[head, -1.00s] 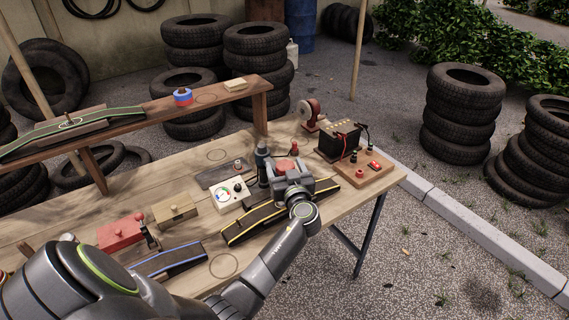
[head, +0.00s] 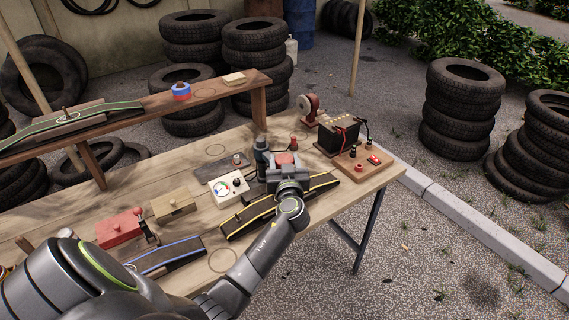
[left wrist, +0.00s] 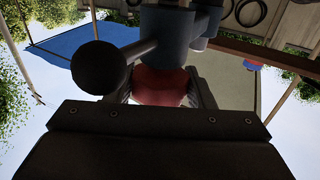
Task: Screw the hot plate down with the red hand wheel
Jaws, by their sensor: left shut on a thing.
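My left gripper (head: 285,167) is over the right half of the bench, just right of a dark upright fitting (head: 262,156). It is shut on the red hand wheel (left wrist: 160,86), which shows between the fingers in the left wrist view and as a red patch (head: 284,158) in the head view. In the left wrist view dark rounded parts (left wrist: 98,67) stand close in front of the wheel; contact cannot be told. A flat dark plate (head: 215,173) with a small knob lies left of the fitting; I cannot tell whether it is the hot plate. My right gripper is not in view.
A white gauge box (head: 227,188) and a black ramp with yellow edges (head: 245,221) lie close to the gripper. A battery (head: 338,137) and a wooden board with red parts (head: 362,165) are to its right. A raised shelf (head: 215,93) runs behind.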

